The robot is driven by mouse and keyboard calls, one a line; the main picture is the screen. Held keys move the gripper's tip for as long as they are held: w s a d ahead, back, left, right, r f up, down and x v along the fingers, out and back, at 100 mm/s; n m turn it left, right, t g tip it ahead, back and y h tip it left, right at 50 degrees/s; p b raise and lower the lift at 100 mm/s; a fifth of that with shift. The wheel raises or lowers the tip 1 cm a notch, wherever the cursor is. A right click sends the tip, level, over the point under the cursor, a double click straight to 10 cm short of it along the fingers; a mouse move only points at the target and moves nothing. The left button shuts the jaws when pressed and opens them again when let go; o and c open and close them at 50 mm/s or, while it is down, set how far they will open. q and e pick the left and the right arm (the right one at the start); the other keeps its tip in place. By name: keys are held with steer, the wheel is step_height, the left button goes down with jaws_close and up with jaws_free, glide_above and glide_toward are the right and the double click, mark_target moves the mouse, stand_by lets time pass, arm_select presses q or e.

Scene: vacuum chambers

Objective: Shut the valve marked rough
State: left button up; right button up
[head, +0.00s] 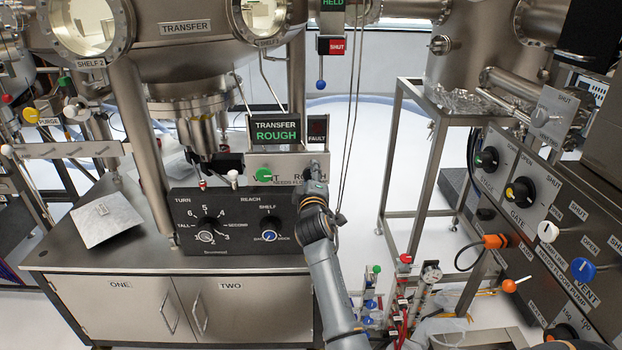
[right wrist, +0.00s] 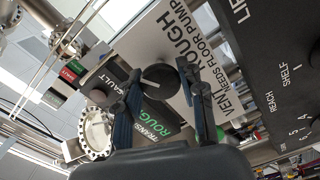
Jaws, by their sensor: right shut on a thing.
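The pale valve panel (head: 284,161) stands on the bench below the lit TRANSFER ROUGH sign (head: 276,131). Its ROUGH lettering is partly covered by my right gripper (head: 316,174) in the head view, and that valve's knob is hidden there. The right wrist view shows the rough valve's dark round knob (right wrist: 160,79) on the panel beside the word ROUGH. My right gripper (right wrist: 158,70) has its two fingers on either side of this knob and is shut on it. A green knob (head: 263,174) sits further left on the same panel. My left gripper is not in view.
A dark control box (head: 240,220) with dials stands just in front of the valve panel. Thin cables (head: 349,130) hang right of my gripper. A metal frame stand (head: 431,160) and a sloping panel with several knobs (head: 575,230) are to the right.

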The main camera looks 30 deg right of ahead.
steer(key=m+b, duration=0.1)
steer(key=m, duration=0.4)
steer(key=shift+f+m, duration=0.15)
steer(key=shift+m, duration=0.25)
stand_by(0.3)
steer(key=o, duration=1.2)
steer(key=shift+r, duration=0.3)
step_height(320, 180, up, 10)
steer(key=shift+f, duration=0.25)
